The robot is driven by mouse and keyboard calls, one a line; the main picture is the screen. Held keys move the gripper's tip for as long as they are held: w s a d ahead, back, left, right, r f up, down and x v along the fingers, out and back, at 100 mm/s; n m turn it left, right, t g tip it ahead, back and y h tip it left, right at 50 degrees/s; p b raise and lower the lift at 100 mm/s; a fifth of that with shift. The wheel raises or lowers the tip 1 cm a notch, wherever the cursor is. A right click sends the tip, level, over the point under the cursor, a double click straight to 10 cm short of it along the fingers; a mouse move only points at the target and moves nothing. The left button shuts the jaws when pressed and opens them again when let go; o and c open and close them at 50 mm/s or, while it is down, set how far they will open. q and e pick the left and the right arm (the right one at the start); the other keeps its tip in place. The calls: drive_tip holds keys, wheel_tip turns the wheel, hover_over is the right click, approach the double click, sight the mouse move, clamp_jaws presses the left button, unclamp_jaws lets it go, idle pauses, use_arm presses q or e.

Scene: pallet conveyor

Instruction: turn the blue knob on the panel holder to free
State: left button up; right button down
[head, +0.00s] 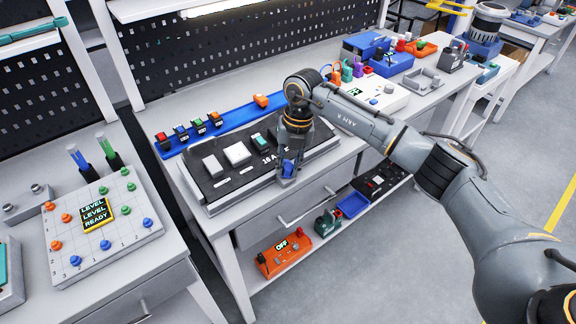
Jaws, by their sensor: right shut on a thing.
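The panel holder (222,190) is a dark flat board with a light grey rim on the middle bench. It bears white blocks, a teal part and the white marking "16 A". The blue knob (288,167) sits near its front right part. My right gripper (287,177) points down over it, with its fingers shut around the blue knob. The fingers hide much of the knob, so I cannot tell which way it is turned. My left gripper is not in view.
A blue rail (230,116) with several coloured modules lies behind the holder. A drawer handle (306,207) juts from the bench front. A grey board (102,226) with coloured pegs stands on the left bench. Blue bins and other items fill the bench's far right.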

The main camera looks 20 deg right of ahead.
drive_tip(key=m+y+p, duration=0.1)
drive_tip(key=m, duration=0.4)
drive_tip(key=shift+r+m+t, duration=0.1)
drive_tip(key=shift+m+t, duration=0.2)
drive_tip(key=m+t+p, duration=0.1)
drive_tip(key=m, duration=0.3)
drive_tip(key=shift+m+y, duration=0.3)
drive_tip(key=shift+y, duration=0.1)
drive_tip(key=shift+d, duration=0.1)
drive_tip(key=c, duration=1.1)
unclamp_jaws()
drive_tip(key=shift+r, duration=0.1)
drive_tip(key=v, duration=1.1)
drive_tip(key=shift+s+d+r, duration=0.1)
drive_tip(key=shift+d+r, duration=0.05)
drive_tip(key=shift+r, duration=0.15)
